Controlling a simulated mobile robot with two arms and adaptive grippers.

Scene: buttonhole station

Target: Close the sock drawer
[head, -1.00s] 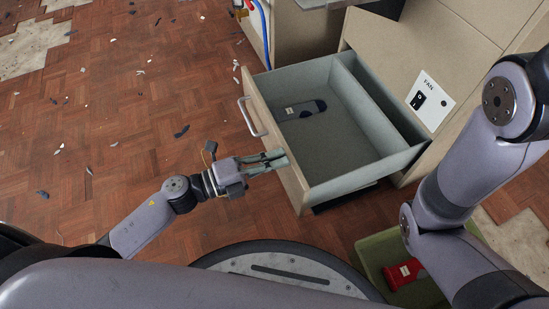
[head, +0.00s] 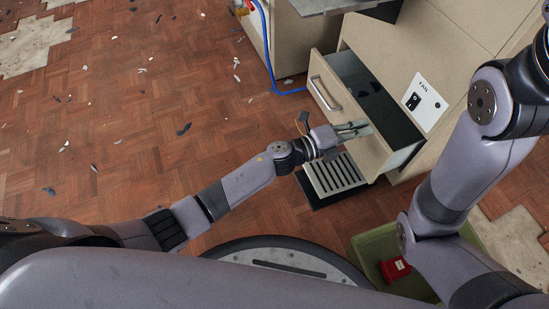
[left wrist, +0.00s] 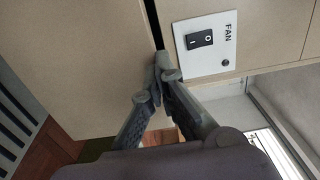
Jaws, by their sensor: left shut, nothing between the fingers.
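The sock drawer (head: 335,112) is partly open in the head view, its beige front and bar handle (head: 325,93) standing out from the cabinet. Its inside is in deep shadow, and a dark shape (head: 368,87) there is hard to make out. My left gripper (head: 362,128) is shut and empty, its fingertips at the near part of the drawer front; I cannot tell whether they touch it. In the left wrist view the closed fingertips (left wrist: 164,72) are close to beige panels near a dark gap. My right gripper is out of view.
The cabinet carries a white FAN switch plate (head: 425,100), also in the left wrist view (left wrist: 205,43). A floor vent (head: 336,175) lies below the drawer. A green bin (head: 362,250) with a red item (head: 395,269) stands near my right arm. A blue hose (head: 268,50) hangs behind.

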